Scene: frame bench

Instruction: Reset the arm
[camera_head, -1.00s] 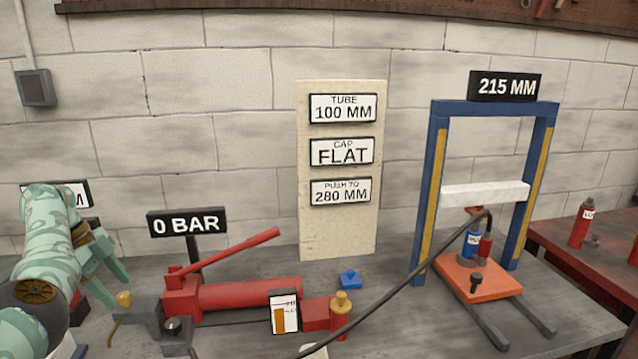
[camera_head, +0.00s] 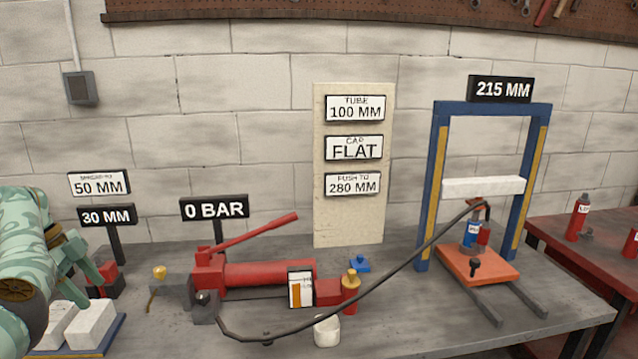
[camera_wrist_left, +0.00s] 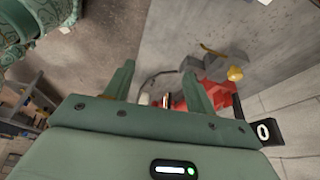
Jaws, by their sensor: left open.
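My left arm (camera_head: 22,245) comes in from the left edge of the head view. Its green gripper (camera_head: 86,262) hangs over the left end of the bench, left of the red hand pump. In the left wrist view the two fingers of the gripper (camera_wrist_left: 157,75) stand apart with nothing between them. The red pump (camera_head: 262,274) lies on the bench, with its brass knob also in the wrist view (camera_wrist_left: 235,74), beyond the fingers. My right gripper is in neither view.
White blocks (camera_head: 90,325) lie on a blue-edged tray at the bench's left. A blue press frame (camera_head: 436,190) stands at the right, its orange plate (camera_head: 478,264) below. A black hose (camera_head: 395,270) crosses the bench front. A 0 BAR sign (camera_head: 214,207) stands behind the pump.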

